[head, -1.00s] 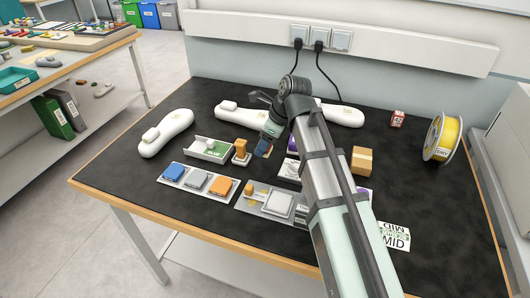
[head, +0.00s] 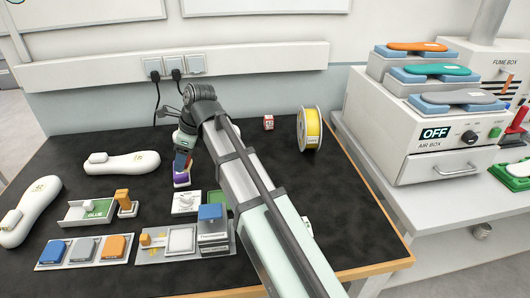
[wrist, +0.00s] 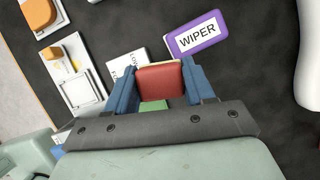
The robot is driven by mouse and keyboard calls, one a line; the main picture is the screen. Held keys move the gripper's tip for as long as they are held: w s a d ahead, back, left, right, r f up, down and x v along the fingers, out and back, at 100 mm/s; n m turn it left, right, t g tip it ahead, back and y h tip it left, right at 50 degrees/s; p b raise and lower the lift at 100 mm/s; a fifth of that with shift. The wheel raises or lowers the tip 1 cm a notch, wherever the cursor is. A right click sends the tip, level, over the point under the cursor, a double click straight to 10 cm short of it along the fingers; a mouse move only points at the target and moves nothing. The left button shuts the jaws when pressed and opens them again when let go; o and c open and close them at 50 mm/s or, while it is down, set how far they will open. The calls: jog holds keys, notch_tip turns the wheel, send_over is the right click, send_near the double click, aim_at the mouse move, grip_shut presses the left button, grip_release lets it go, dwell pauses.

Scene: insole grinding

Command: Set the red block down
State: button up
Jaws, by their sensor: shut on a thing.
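The red block (wrist: 158,82) sits between the two blue fingers of my gripper (wrist: 162,88) in the wrist view. My gripper is shut on it. In the head view my gripper (head: 182,162) points down by the purple wiper (head: 181,179), and the block is mostly hidden by the fingers. In the wrist view the purple-edged card marked WIPER (wrist: 197,36) lies beyond the block to the upper right, with black mat around it. The gap between block and mat cannot be told.
White labelled cards (head: 186,203) lie just in front. A glue tray (head: 90,209), an orange-handled stamp (head: 126,204) and a white shoe last (head: 122,162) stand to the left. A yellow spool (head: 309,130) and a small red-and-white cube (head: 268,122) stand behind right. The mat's right side is fairly clear.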

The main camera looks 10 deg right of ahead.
jog(key=shift+w+d+m+t+h, duration=0.3)
jog(key=shift+w+d+m, duration=0.85)
jog(key=shift+w+d, duration=2.5)
jog(key=shift+w+d+m+t+h, duration=0.1)
jog(key=shift+w+d+m+t, duration=0.95)
jog(key=shift+d, duration=4.35)
jog(key=shift+w+d+m+g+h, duration=0.2)
jog(key=shift+w+d+m, duration=1.1)
jog(key=shift+w+d, duration=2.8)
jog(key=shift+s+d+f, duration=0.15)
jog(key=shift+f, duration=1.45)
jog(key=shift+s+d+f, duration=0.1)
jog(key=shift+s+f, duration=0.1)
jog(key=shift+f, duration=1.35)
jog(key=shift+s+d+f, duration=0.15)
jog(key=shift+f, duration=1.45)
jog(key=shift+f, duration=0.1)
jog(key=o, duration=1)
jog(key=v, duration=1.2)
